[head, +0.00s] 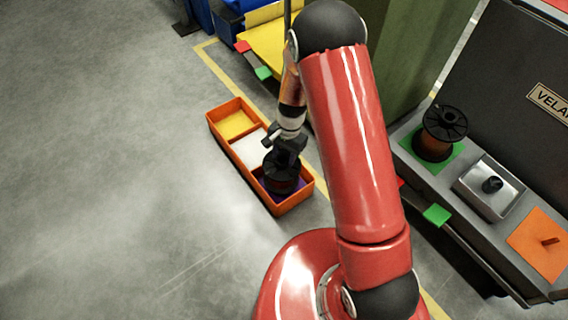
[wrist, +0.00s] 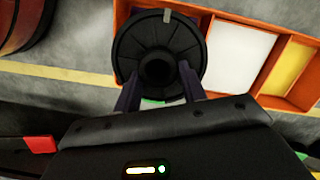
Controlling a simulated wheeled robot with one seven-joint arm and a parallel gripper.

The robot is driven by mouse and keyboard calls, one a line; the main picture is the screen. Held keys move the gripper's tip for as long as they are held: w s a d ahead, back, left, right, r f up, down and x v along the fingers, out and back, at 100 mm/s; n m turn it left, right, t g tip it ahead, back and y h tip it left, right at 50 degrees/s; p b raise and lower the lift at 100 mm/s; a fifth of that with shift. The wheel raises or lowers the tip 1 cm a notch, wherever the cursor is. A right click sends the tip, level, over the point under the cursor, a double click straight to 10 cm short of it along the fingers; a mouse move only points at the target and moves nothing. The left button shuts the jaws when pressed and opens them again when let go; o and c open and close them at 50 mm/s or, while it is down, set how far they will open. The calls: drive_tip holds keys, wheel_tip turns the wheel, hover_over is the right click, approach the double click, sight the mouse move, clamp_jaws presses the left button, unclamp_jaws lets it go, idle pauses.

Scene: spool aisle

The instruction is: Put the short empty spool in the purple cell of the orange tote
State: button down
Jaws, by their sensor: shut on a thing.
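A black spool (head: 281,174) is held upright in my gripper (head: 285,146), over the purple cell (head: 302,186) at the near end of the orange tote (head: 279,209). In the wrist view the spool's round black flange (wrist: 155,35) faces the camera, with a finger of my gripper (wrist: 160,88) on each side. The spool covers most of the purple cell. Whether it touches the cell floor is hidden. The tote also shows in the wrist view (wrist: 262,20).
The tote's white cell (head: 247,151) and yellow cell (head: 235,124) look empty. A wound spool (head: 436,136) stands on a green mat on the grey counter at right, beside a metal tray (head: 484,193) and an orange plate (head: 541,245). Open floor lies left of the tote.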

sight(284, 160)
wheel_tip(284, 160, down, 4)
drive_tip(key=shift+f+b, duration=0.15)
drive_tip(key=shift+b, duration=0.35)
drive_tip(key=c, duration=0.8)
unclamp_jaws()
